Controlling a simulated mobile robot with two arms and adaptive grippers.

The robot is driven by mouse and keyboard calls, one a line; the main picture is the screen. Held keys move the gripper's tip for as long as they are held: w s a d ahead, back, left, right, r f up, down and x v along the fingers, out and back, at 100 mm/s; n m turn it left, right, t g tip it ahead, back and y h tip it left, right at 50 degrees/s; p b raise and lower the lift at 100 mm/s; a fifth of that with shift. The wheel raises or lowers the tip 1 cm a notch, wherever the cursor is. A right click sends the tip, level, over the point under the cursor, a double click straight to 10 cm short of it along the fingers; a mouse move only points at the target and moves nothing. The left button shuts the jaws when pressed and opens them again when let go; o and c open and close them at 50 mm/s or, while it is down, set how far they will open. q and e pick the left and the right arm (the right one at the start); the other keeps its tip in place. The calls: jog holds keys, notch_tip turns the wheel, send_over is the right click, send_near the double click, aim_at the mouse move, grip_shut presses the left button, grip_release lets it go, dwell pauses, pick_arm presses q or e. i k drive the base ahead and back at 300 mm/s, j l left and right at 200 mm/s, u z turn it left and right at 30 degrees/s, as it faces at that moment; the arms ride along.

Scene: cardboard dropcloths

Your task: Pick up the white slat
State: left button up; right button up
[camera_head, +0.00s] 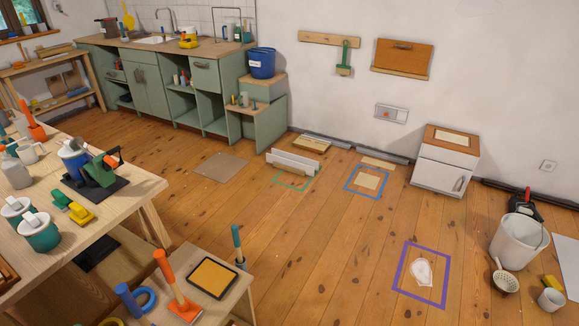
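Long white slats (292,165) lie on the wooden floor near the back wall, at the edge of a green taped outline. They look like two pieces close together, and I cannot tell exactly how they rest. A tan board (310,144) lies just behind them. Neither of my grippers is in view, and nothing touches the white slats.
A flat brown sheet (220,167) lies left of the slats. A blue taped square (350,186) and a white cabinet (437,177) stand to the right. A purple taped frame (399,272) is nearer. A cluttered workbench (150,184) fills the left foreground. The middle floor is clear.

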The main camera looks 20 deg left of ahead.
aim_at(309, 170)
jog(key=i+u, duration=0.2)
jog(key=i, duration=2.55)
jog(key=i+u, duration=0.2)
jog(key=i, duration=0.3)
jog(key=i+l+u, duration=0.15)
jog(key=i, duration=0.3)
jog(key=i+l+u, duration=0.2)
jog(key=i, duration=0.3)
jog(key=i+l+u, duration=0.15)
jog(key=i+l, duration=0.2)
jog(key=i, duration=0.1)
